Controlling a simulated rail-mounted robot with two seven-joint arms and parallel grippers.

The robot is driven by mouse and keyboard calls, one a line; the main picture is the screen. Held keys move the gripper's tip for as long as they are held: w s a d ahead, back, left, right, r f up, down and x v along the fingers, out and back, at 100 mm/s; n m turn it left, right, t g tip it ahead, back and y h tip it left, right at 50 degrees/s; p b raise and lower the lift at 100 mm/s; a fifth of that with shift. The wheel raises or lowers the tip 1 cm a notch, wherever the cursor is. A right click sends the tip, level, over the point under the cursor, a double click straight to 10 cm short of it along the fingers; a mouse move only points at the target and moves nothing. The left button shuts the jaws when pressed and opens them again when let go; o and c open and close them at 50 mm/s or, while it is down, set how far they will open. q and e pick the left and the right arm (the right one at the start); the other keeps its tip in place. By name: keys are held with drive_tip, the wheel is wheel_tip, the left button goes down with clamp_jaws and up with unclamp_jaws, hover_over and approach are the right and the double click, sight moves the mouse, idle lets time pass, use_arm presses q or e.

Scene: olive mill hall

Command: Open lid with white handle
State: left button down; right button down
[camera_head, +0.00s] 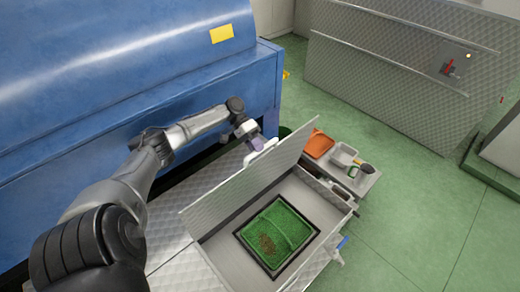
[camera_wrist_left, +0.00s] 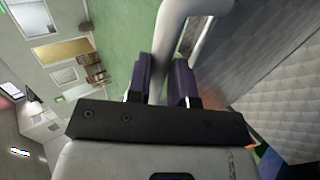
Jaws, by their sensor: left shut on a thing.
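A metal lid (camera_head: 235,190) with a checkered surface stands tilted up from a metal box (camera_head: 215,248), so the box is open. The white handle (camera_head: 262,152) is at the lid's far upper edge. My left gripper (camera_head: 256,145) is shut on this handle. In the left wrist view the white handle (camera_wrist_left: 178,30) runs between the dark fingers of the gripper (camera_wrist_left: 163,82), with the lid (camera_wrist_left: 275,70) to the right. Inside the box is a green mesh basket (camera_head: 285,232) with some brown matter in it. My right gripper is not in view.
A blue machine (camera_head: 120,80) stands behind my left arm. A small side table (camera_head: 362,183) right of the box holds an orange tray (camera_head: 319,145) and a grey container (camera_head: 344,155). A metal panel with a red lever (camera_head: 449,66) stands at the back. Green floor (camera_head: 430,210) is clear at right.

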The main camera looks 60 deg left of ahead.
use_arm(q)
drive_tip(key=shift+s+f, duration=0.15)
drive_tip(key=shift+f, duration=0.5)
drive_tip(key=c, duration=1.4)
unclamp_jaws()
drive_tip(key=o, duration=0.4)
drive_tip(key=shift+d+r, duration=0.15)
drive_tip(key=shift+r, duration=0.1)
drive_tip(key=shift+b+v, duration=1.3)
drive_tip(key=shift+v, duration=5.65)
